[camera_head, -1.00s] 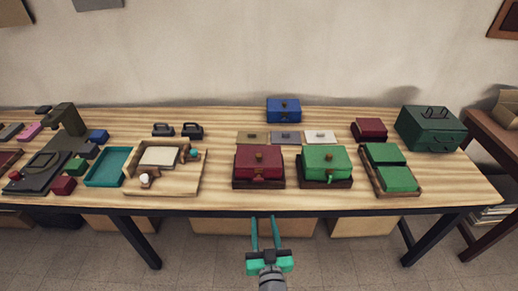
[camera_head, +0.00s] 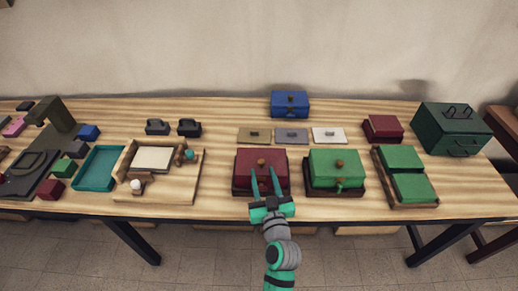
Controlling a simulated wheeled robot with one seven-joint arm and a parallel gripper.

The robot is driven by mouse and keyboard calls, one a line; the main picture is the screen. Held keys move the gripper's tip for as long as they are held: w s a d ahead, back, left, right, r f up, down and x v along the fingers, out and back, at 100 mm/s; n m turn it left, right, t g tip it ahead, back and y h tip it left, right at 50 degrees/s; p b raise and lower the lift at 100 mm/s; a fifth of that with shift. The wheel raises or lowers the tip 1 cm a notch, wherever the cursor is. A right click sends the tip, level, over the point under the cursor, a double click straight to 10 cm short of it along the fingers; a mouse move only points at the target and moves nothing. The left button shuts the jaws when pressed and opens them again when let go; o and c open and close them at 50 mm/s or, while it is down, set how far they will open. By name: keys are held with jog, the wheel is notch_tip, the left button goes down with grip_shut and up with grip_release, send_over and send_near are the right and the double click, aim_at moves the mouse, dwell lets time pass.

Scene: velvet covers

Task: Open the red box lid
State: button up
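The red box (camera_head: 243,162) sits on a dark base near the front edge of the wooden table, with its lid closed. A small brown knob (camera_head: 261,163) stands on the lid. My gripper (camera_head: 265,176) is open, its two teal fingers spread and pointing away from me. In the picture the fingers overlap the front of the red box, with the knob showing just beyond, between the tips. I cannot tell whether the fingers touch the box. Nothing is held. The fingers and palm hide part of the box's front face.
A green box (camera_head: 335,164) stands close on the right, with a tray (camera_head: 405,204) of green blocks beyond it. A blue box (camera_head: 290,103) and flat plates (camera_head: 291,136) lie behind. A wooden tray (camera_head: 180,197) is left. Bare table (camera_head: 219,160) separates it from the red box.

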aim_at(260, 154)
jog(key=x, duration=0.8)
jog(key=shift+w+d, duration=0.1)
jog(key=shift+d, duration=0.3)
jog(key=shift+x, duration=0.95)
jog(key=shift+a, duration=0.1)
grip_shut()
